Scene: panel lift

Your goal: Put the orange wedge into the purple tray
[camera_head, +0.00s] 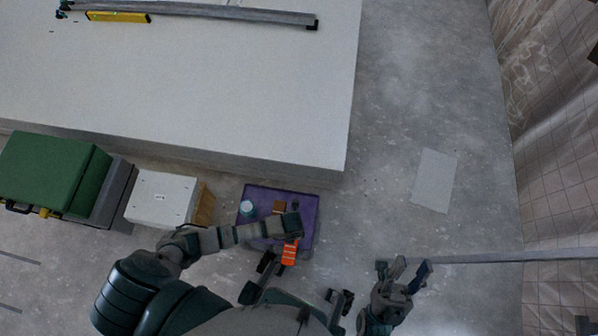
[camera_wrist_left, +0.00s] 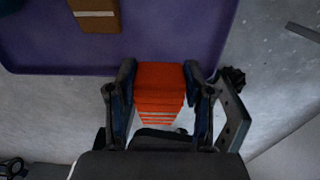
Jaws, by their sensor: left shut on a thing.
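The orange wedge (camera_head: 289,253), with pale stripes, is at the near edge of the purple tray (camera_head: 311,217) in the head view. My left gripper (camera_head: 291,238) is shut on it, partly hidden by my forearm. In the left wrist view the wedge (camera_wrist_left: 160,90) sits between both fingers of the left gripper (camera_wrist_left: 159,77). Its far end overlaps the tray's edge (camera_wrist_left: 215,45), and most of it shows over the grey floor. Its height above the floor cannot be told. My right gripper (camera_head: 404,275) is away to the right, fingers apart and empty.
A white box (camera_head: 161,198) and green case (camera_head: 52,172) stand left. A large pale panel stack (camera_head: 200,90) lies beyond. A long bar (camera_head: 510,256) extends right.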

